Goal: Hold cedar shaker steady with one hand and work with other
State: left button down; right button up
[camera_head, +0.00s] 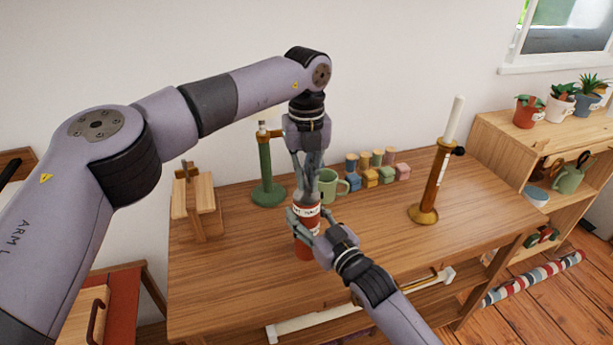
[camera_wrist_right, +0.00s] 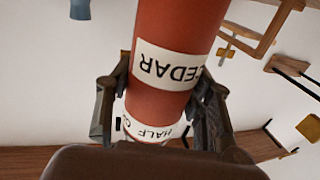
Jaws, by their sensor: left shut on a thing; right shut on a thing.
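The cedar shaker (camera_head: 304,248) is a red cylinder with white label bands, standing about upright over the wooden table. In the right wrist view the shaker (camera_wrist_right: 176,28) fills the middle, and its label reads "CEDAR". A lower band partly shows "HALF". My left gripper (camera_head: 308,186) comes down from above and is shut on the shaker's top, which its fingers largely hide. My right gripper (camera_head: 308,230) comes in from the lower right and is shut around the shaker's body. In the right wrist view the right gripper's fingers (camera_wrist_right: 160,105) lie on both sides of it.
A green mug (camera_head: 328,184) and several small coloured blocks (camera_head: 370,179) stand just behind. A green stand (camera_head: 266,170) is at the left and a brass candlestick (camera_head: 432,185) at the right. A wooden stand (camera_head: 205,192) is at the far left. The front right tabletop (camera_head: 385,240) is clear.

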aim_at(307, 180)
pick_arm(q)
jog(key=shift+w+a, duration=0.1)
pick_arm(e)
jog(key=shift+f, duration=0.1)
pick_arm(q)
jog(key=c, duration=1.7)
grip_release()
jog(key=shift+r, duration=0.1)
notch_tip(307, 180, up, 12)
jog(key=shift+f, duration=0.1)
pick_arm(e)
jog(key=o, duration=1.3)
jog(key=shift+o, duration=0.2)
